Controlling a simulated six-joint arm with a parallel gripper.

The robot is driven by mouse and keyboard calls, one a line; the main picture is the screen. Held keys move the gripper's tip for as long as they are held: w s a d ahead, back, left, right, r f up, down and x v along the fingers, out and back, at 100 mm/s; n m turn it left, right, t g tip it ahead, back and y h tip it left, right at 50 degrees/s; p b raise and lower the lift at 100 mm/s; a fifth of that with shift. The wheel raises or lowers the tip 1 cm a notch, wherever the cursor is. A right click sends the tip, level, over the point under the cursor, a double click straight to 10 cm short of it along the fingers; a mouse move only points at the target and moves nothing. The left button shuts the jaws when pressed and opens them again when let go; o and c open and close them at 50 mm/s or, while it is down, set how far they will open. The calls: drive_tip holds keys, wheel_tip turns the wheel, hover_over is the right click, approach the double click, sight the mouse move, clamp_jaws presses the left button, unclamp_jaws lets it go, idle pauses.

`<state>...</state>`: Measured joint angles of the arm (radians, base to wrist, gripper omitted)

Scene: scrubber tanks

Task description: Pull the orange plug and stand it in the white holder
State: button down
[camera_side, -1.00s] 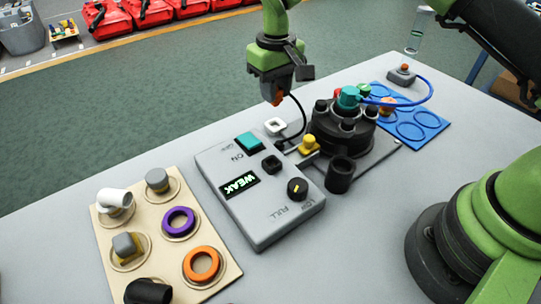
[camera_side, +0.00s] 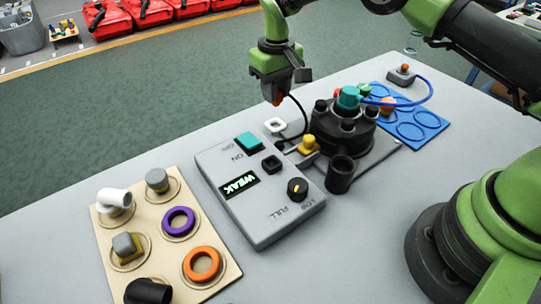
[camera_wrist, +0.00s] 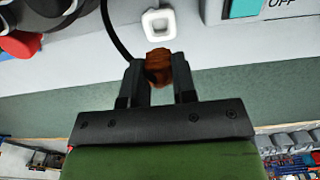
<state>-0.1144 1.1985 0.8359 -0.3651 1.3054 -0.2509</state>
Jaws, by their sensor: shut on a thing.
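My gripper (camera_side: 274,98) is shut on the orange plug (camera_side: 277,99) and holds it in the air above the far edge of the table. The wrist view shows the orange plug (camera_wrist: 159,66) between the two dark fingers (camera_wrist: 158,85). A black cord runs from it down toward the grey control box. The white holder (camera_side: 275,126) is a small square with a dark opening, standing on the table behind the box. In the wrist view the white holder (camera_wrist: 158,24) lies just beyond the plug, apart from it in the picture.
The grey control box (camera_side: 262,220) has a teal switch (camera_side: 249,141), a knob and a lit WEAK display. A black round tank unit (camera_side: 335,135) stands right of the holder, with a yellow valve (camera_side: 308,144). A beige board (camera_side: 225,284) with fittings and a blue tray (camera_side: 440,123) lie at the sides.

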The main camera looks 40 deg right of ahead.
drive_tip(key=shift+f, duration=2.35)
drive_tip(key=shift+f, duration=1.05)
drive_tip(key=shift+c, duration=1.8)
unclamp_jaws()
drive_tip(key=shift+r, duration=0.1)
drive_tip(key=shift+r, duration=4.2)
